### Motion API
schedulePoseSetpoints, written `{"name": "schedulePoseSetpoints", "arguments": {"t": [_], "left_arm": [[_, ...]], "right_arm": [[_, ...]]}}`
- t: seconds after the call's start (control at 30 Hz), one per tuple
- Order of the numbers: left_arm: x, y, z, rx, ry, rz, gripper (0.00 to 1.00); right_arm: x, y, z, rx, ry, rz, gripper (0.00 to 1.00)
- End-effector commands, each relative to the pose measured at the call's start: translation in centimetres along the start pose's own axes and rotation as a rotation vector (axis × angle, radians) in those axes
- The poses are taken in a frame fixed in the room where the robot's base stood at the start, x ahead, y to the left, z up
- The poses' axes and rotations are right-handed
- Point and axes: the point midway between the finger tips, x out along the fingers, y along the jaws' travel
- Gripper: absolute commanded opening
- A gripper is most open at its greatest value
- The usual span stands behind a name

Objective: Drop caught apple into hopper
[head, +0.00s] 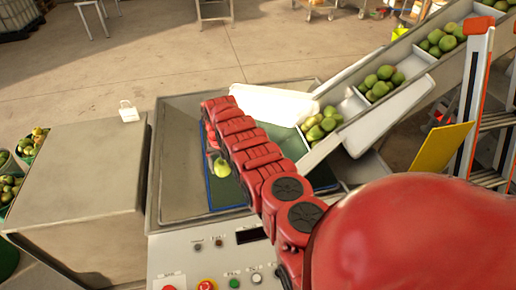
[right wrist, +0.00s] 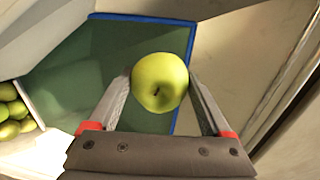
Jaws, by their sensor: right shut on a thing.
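A yellow-green apple (right wrist: 160,82) sits between the two fingers of my right gripper (right wrist: 160,90) in the right wrist view, its stem end facing the camera. In the head view the apple (head: 221,168) shows at the end of my red right arm. My right gripper is shut on it, above a dark green surface with a blue edge. The hopper (head: 223,192) seems to be this green, blue-edged opening in the grey machine top; my arm hides part of it. My left gripper is not in view.
A conveyor (head: 430,70) with several compartments of green apples slopes down from the upper right to the machine. A control panel (head: 225,265) with buttons lies in front. A metal block (head: 80,180) stands left, with a white tag (head: 128,112) on it. An orange ladder (head: 474,95) stands right.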

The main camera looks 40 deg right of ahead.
Motion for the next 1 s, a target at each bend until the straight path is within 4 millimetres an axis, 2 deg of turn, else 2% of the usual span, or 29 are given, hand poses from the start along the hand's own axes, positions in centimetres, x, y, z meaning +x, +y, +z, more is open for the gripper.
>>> {"name": "schedulePoseSetpoints", "arguments": {"t": [0.2, 0.23, 0.3, 0.6, 0.83, 0.9, 1.0], "left_arm": [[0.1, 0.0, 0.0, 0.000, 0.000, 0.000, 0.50], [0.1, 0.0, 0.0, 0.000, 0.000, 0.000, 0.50], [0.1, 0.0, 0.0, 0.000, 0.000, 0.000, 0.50], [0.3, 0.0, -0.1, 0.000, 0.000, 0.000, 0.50], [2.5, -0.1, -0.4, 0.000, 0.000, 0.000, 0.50], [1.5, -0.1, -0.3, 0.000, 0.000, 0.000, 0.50], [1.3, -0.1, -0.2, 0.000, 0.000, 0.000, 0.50]], "right_arm": [[-0.1, 0.0, 0.0, 0.000, 0.001, 0.000, 0.19], [-0.1, 0.0, 0.0, 0.000, 0.001, 0.000, 0.89], [-0.1, 0.0, 0.0, 0.000, 0.001, 0.000, 1.00], [-0.5, 0.0, -0.1, 0.000, 0.001, -0.001, 1.00], [-4.0, 0.1, 0.0, 0.000, -0.002, 0.002, 1.00], [-4.4, 0.0, -0.2, -0.001, 0.003, 0.000, 1.00], [-5.9, 0.1, -0.2, 0.001, 0.005, 0.001, 1.00]]}}
